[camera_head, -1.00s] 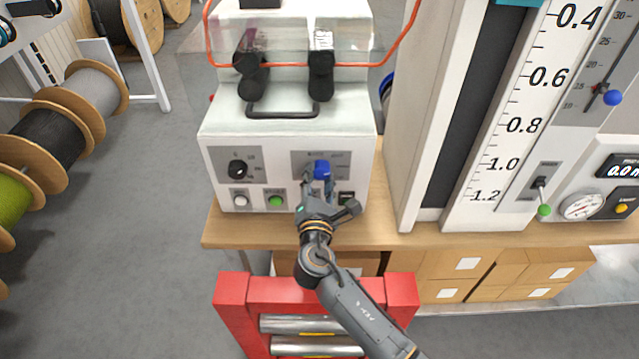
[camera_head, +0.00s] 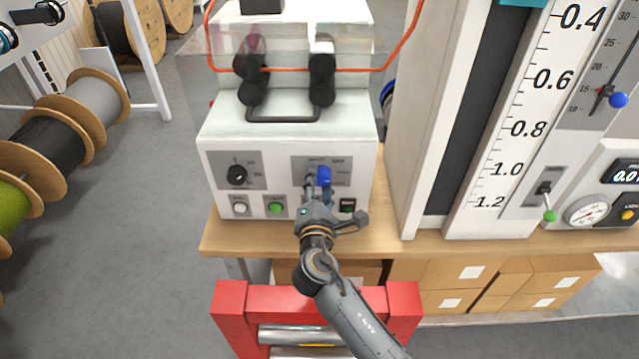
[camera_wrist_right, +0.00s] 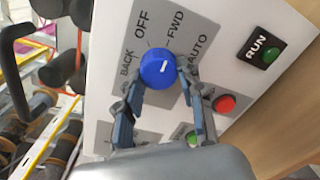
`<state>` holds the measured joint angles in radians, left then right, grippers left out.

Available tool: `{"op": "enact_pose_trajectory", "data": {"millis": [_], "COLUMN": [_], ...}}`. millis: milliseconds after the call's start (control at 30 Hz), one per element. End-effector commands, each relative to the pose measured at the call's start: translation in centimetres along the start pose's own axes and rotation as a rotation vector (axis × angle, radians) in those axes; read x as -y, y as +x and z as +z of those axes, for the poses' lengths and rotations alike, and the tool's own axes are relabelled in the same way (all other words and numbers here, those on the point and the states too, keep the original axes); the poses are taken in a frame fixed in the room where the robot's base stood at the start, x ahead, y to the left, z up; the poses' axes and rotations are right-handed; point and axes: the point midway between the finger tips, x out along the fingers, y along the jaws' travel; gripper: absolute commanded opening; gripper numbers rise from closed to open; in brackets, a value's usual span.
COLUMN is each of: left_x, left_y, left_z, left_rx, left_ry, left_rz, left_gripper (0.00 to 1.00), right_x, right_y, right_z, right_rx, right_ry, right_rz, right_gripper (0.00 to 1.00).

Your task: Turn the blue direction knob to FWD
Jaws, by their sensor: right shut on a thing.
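The blue direction knob (camera_head: 324,176) is on the front panel of the white machine; it also shows in the right wrist view (camera_wrist_right: 157,67). A short white mark on its face sits right of centre, and I cannot tell exactly which label it points at. The labels BACK, OFF, FWD (camera_wrist_right: 175,30) and AUTO are printed around it. My right gripper (camera_head: 316,184) is shut on the knob, with one finger on each side of it in the wrist view (camera_wrist_right: 163,80). My left gripper is not in view.
A black knob (camera_head: 237,174), a white button (camera_head: 240,207) and a green button (camera_head: 276,207) are left of my right gripper. A red button (camera_wrist_right: 225,103) and the RUN button (camera_wrist_right: 269,55) are close to its fingers. A tall scale (camera_head: 510,150) stands at the right.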

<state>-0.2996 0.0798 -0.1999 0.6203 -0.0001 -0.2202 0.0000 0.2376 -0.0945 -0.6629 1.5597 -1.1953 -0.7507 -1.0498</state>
Motion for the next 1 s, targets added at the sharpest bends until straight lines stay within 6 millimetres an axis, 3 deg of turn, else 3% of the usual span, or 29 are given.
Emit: {"op": "enact_pose_trajectory", "data": {"millis": [33,133,533,1000], "left_x": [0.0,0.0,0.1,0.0], "left_y": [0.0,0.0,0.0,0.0], "left_z": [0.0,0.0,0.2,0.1], "left_rx": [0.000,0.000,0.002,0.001], "left_ry": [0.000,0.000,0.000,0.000], "left_rz": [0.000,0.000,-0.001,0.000], "left_gripper": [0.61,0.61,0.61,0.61], "right_x": [0.0,0.0,0.0,0.1], "right_y": [0.0,0.0,-0.6,-9.6], "right_z": [0.1,0.0,-0.1,0.0], "right_rx": [0.001,0.001,0.000,-0.001], "right_ry": [0.000,0.000,-0.001,0.001], "right_rz": [0.000,0.000,0.000,-0.001], "right_gripper": [0.42,0.61,0.61,0.61]}}
